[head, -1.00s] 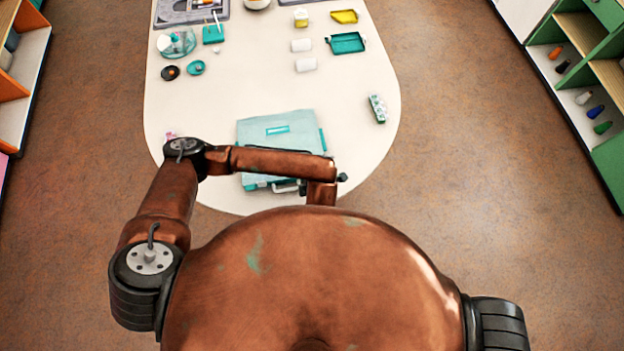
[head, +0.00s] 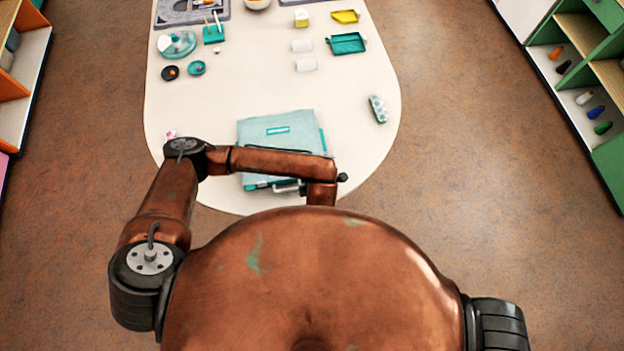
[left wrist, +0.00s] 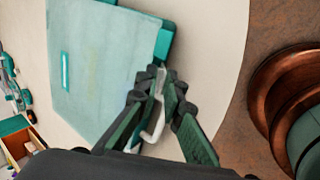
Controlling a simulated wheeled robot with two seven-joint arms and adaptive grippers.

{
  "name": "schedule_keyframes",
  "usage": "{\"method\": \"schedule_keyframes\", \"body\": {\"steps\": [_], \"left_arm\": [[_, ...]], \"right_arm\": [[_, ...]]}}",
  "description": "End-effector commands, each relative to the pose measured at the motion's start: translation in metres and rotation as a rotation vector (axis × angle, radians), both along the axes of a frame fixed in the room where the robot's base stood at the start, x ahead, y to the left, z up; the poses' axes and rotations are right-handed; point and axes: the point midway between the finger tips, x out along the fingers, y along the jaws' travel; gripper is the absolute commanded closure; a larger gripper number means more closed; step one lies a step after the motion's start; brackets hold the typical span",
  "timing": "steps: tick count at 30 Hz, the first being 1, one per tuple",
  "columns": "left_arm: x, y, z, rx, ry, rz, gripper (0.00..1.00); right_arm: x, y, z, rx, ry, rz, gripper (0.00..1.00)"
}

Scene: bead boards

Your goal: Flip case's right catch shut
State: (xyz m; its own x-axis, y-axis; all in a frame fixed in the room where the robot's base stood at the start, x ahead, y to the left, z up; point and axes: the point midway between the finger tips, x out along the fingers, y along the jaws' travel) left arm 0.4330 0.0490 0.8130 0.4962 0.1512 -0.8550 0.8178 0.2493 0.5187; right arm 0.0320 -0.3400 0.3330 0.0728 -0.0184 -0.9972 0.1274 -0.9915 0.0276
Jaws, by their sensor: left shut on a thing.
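The case (head: 290,122) lies on the table with its pale teal lid down; it fills much of the left wrist view (left wrist: 95,60). Its pale handle (left wrist: 153,128) sticks out from the front edge. My left gripper (left wrist: 155,78) is at that front edge, to the right of the handle as the head view sees the case. Its fingertips are together at the edge, where the right catch lies, and hide it. In the head view my own arm covers the gripper and part of the case's front. My right gripper is not in view.
A small pale green box (head: 378,109) stands to the right. Shelves line both sides of the room.

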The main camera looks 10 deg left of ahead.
Motion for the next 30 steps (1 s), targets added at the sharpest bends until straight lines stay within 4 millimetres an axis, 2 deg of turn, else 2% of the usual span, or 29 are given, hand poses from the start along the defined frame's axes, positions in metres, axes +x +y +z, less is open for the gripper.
{"method": "schedule_keyframes", "body": {"steps": [23, 24, 30], "left_arm": [[-0.0037, -0.0012, -0.0019, -0.002, 0.009, -0.003, 1.00], [-0.0038, -0.0013, -0.0019, -0.001, 0.009, -0.004, 0.91], [-0.0024, -0.0008, -0.0013, -0.002, 0.006, -0.002, 0.80]], "right_arm": [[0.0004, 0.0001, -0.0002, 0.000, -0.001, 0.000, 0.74], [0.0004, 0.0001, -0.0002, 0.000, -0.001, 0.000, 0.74], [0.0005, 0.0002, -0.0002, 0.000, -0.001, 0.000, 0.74]]}}
